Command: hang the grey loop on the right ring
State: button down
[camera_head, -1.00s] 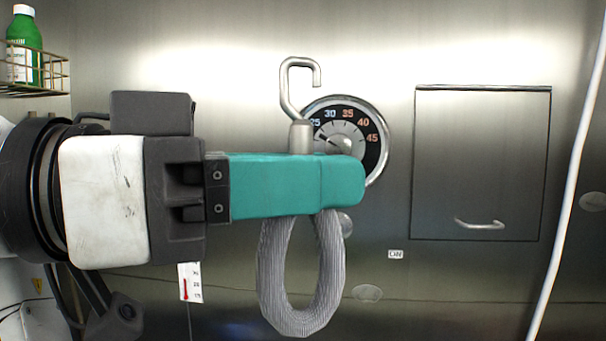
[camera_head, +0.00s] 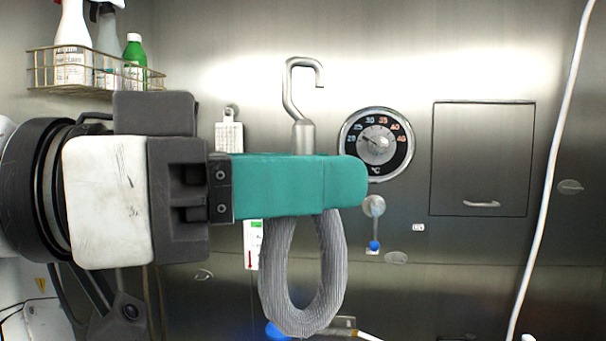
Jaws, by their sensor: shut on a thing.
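The grey loop (camera_head: 333,285) is a ribbed hose-like ring hanging below my gripper, with a metal hook (camera_head: 290,90) standing up above the jaws. My gripper (camera_head: 345,184) has teal fingers, seen from the side, and is shut on the loop's upper part, where hook and loop meet. The held part is hidden behind the fingers. The loop hangs upright in front of the steel wall, apart from it. I cannot make out for sure which thing is the right ring.
The steel wall carries a round temperature dial (camera_head: 405,150), a small valve with a blue tip (camera_head: 374,206), and a cabinet door (camera_head: 482,150). A wire basket (camera_head: 40,77) with bottles is at upper left. A white hose (camera_head: 545,190) runs down at right. Something with blue lies below the loop.

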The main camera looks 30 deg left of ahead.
jog(key=shift+w+d+f, duration=0.1)
jog(key=shift+d+f, duration=0.3)
jog(key=shift+f, duration=0.25)
jog(key=shift+w+d+f, duration=0.1)
jog(key=shift+d+f, duration=0.3)
jog(key=shift+f, duration=0.2)
jog(key=w+d+f+n+t+y, duration=0.1)
jog(key=w+d+f, duration=0.3)
jog(key=d+f, duration=0.6)
jog(key=w+d+f+n+t+y, duration=0.1)
jog(key=w+d+f+y, duration=0.2)
jog(key=d+f, duration=0.8)
jog(key=w+d+f+n+t+y, duration=0.1)
jog(key=w+d+f, duration=0.6)
jog(key=f, duration=2.3)
jog(key=d+n, duration=0.1)
jog(key=d, duration=0.3)
jog(key=shift+w+y, duration=0.2)
jog(key=shift+y, duration=0.2)
jog(key=shift+f, duration=0.15)
jog(key=shift+w+r, duration=0.15)
jog(key=shift+r, duration=0.1)
